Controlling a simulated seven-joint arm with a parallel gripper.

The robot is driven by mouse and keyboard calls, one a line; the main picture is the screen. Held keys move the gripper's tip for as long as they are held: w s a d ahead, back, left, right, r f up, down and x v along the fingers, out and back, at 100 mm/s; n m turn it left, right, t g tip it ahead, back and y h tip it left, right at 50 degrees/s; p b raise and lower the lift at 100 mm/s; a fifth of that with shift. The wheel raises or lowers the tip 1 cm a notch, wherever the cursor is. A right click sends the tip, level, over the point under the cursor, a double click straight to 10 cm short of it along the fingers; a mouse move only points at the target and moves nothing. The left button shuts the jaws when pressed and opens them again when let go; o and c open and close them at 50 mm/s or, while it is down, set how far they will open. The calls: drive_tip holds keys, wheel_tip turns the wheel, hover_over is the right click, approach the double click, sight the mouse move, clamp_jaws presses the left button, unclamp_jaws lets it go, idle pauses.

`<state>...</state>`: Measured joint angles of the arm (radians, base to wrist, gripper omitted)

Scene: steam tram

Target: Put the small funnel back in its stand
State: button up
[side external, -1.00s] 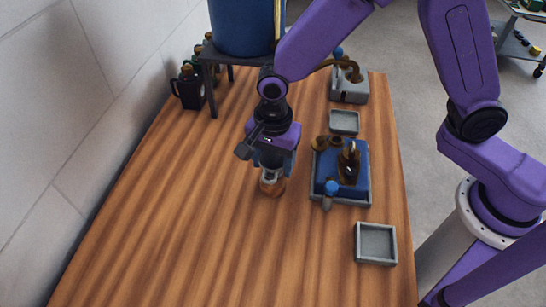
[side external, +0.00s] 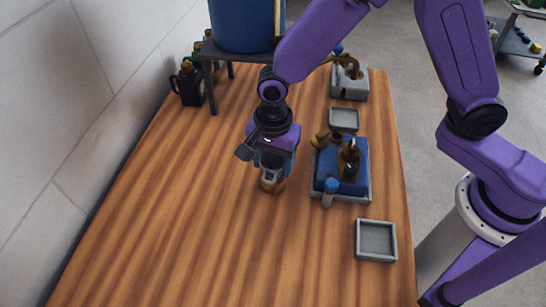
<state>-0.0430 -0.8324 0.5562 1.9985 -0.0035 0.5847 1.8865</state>
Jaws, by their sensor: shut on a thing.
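My gripper (side external: 271,178) points down over the open middle of the wooden table, left of the blue-lined tray. It is shut on a small copper-coloured thing (side external: 272,187), low near the tabletop. The fingers hide much of this thing, so I cannot tell for sure that it is the small funnel, or whether it touches the table. I cannot clearly make out the funnel's stand. Brass pieces (side external: 348,160) stand on the blue-lined tray (side external: 345,199), with a small blue-topped piece (side external: 330,187) at its front left edge.
An empty grey square tray (side external: 376,240) lies at the front right, and another (side external: 344,119) behind the blue-lined tray. A grey block with a brass pipe (side external: 349,82) stands at the back. A blue tank (side external: 243,25) on a dark stand and a dark jug (side external: 188,87) are back left. The front left tabletop is clear.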

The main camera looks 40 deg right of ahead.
drive_tip(key=shift+f, duration=0.35)
idle(0.7)
drive_tip(key=o, duration=1.2)
wheel_tip(320, 180, up, 18)
drive_tip(key=shift+f, duration=0.25)
drive_tip(key=s+d+f+n, duration=0.2)
drive_tip(key=s+d+n, duration=0.7)
drive_tip(key=d+n, duration=0.2)
drive_tip(key=s+d+f+n, duration=0.2)
drive_tip(key=s+d+n, duration=0.8)
drive_tip(key=n, duration=0.3)
drive_tip(key=shift+s+d+f, duration=0.15)
drive_tip(key=shift+s+d, duration=0.05)
drive_tip(key=shift+d, duration=0.25)
